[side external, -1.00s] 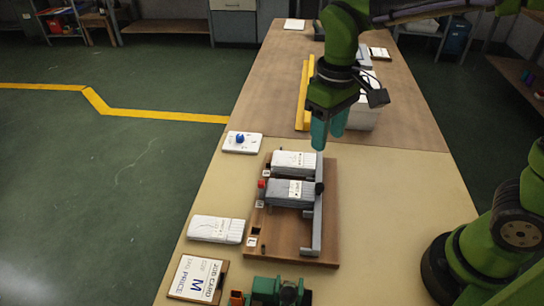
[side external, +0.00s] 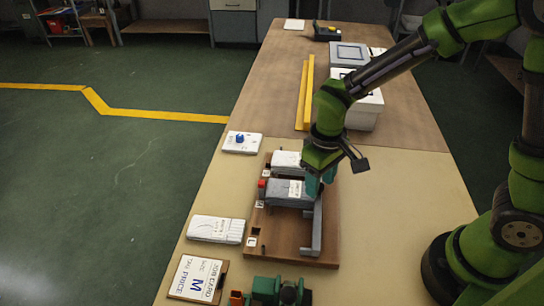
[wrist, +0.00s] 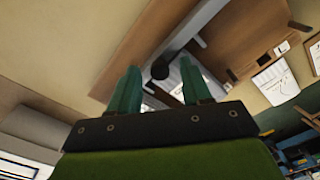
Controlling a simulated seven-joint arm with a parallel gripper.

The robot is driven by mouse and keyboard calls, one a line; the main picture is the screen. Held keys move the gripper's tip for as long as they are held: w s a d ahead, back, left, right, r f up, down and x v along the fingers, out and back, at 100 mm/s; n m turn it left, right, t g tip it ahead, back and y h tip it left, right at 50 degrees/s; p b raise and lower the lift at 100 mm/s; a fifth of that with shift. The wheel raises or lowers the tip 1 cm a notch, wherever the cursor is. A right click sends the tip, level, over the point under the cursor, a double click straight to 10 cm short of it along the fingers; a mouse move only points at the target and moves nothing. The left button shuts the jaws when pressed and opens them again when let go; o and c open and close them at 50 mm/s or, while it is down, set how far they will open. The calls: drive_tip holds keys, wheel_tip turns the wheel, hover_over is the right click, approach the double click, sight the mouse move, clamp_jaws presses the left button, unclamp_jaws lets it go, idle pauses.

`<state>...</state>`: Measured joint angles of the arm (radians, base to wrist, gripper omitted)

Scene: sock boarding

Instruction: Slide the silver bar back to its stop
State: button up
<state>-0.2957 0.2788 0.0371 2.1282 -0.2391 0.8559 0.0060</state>
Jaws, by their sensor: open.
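The silver bar (side external: 317,232) runs along the right side of a brown wooden board (side external: 280,248). In the wrist view the silver bar (wrist: 190,27) runs diagonally, with a black knob (wrist: 160,69) on it. My gripper (side external: 319,187) is open, low over the bar's middle. In the wrist view my gripper (wrist: 161,76) has its teal fingertips apart, with the knob seen between them. I cannot tell whether a finger touches it. The side external view hides the knob behind my gripper. A grey form (side external: 283,192) and a white form (side external: 286,158) lie left of the bar.
A white piece (side external: 216,229) and a job card marked M (side external: 197,278) lie left of the board. A green device (side external: 278,291) stands at the front. A yellow rail (side external: 305,95) and a lidded white box (side external: 363,115) are behind. The table right of the board is clear.

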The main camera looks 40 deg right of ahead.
drive_tip(key=shift+c, duration=0.3)
clamp_jaws()
drive_tip(key=shift+s+d, duration=1.5)
drive_tip(key=shift+d, duration=0.1)
drive_tip(key=shift+o, duration=0.3)
unclamp_jaws()
wheel_tip(320, 180, up, 17)
